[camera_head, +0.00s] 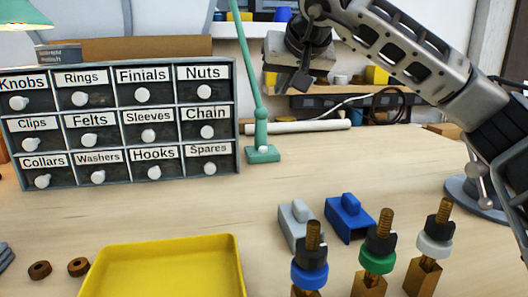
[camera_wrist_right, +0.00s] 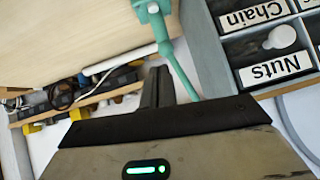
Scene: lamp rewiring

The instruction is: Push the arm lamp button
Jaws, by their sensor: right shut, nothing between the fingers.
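The arm lamp has a green base (camera_head: 262,156) on the table right of the drawer cabinet, with a thin green arm (camera_head: 249,75) rising from it. A small white button (camera_head: 263,149) sits on the base. The lamp's green shade (camera_head: 20,14) shows at the top left. The base also shows at the top of the right wrist view (camera_wrist_right: 150,8), with the arm slanting down behind my gripper. My right gripper (camera_head: 290,84) is shut and empty, above and to the right of the base, apart from it. My left gripper is out of view.
A labelled drawer cabinet (camera_head: 120,122) stands left of the lamp. A white tube (camera_head: 310,126) lies behind the base. A yellow tray (camera_head: 165,270), grey and blue blocks (camera_head: 349,216) and several upright brass parts (camera_head: 378,250) occupy the front. The table before the lamp is clear.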

